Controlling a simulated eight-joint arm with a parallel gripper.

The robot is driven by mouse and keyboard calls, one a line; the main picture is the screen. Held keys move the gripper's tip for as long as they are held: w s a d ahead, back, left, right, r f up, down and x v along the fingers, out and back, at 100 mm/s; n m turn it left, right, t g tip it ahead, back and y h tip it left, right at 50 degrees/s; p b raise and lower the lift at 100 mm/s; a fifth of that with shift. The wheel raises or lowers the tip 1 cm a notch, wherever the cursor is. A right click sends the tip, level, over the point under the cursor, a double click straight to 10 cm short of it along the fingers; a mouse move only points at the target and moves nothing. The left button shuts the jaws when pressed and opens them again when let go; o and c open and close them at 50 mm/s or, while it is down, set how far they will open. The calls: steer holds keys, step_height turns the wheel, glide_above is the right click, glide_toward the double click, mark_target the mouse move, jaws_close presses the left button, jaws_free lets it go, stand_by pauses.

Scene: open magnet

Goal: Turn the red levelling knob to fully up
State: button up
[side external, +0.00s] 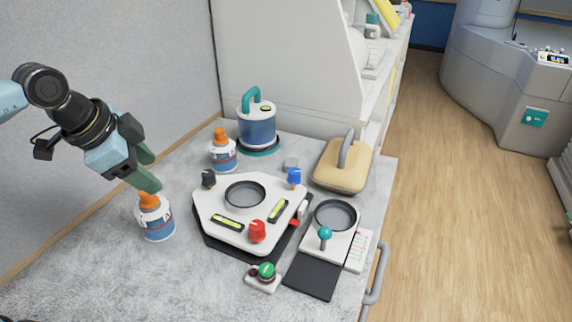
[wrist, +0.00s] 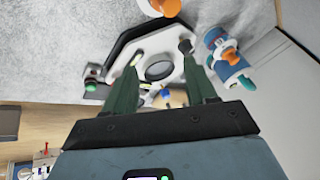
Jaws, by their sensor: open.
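The red levelling knob (side external: 257,231) stands at the front corner of a white levelling plate (side external: 215,203) on the bench. A black knob (side external: 208,179) and a blue knob (side external: 294,178) stand at other corners. Two yellow-green level vials (side external: 227,222) and a round dark dish (side external: 245,195) are on the plate. My gripper (side external: 150,170) is open and empty, up and left of the plate, apart from the red knob. In the wrist view my gripper (wrist: 160,68) spans part of the plate (wrist: 128,48); I cannot make out the red knob there.
An orange-capped bottle (side external: 156,221) stands just below my gripper. Another bottle (side external: 222,155) and a blue canister (side external: 257,126) stand behind the plate. A green button box (side external: 263,277) and a teal-knobbed stage (side external: 325,238) are at front right. The bench's front left is clear.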

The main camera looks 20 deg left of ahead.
steer(key=w+d+r+m+g, duration=0.2)
steer(key=w+d+m+g, duration=0.15)
steer(key=d+m, duration=0.8)
steer(key=m+g+y, duration=0.1)
steer(key=m+g, duration=0.1)
steer(key=m, duration=1.4)
glide_toward(257, 225)
steer(key=f, duration=0.9)
steer(key=shift+a, duration=0.2)
steer(key=shift+s, duration=0.1)
jaws_close()
steer(key=shift+n, duration=0.45)
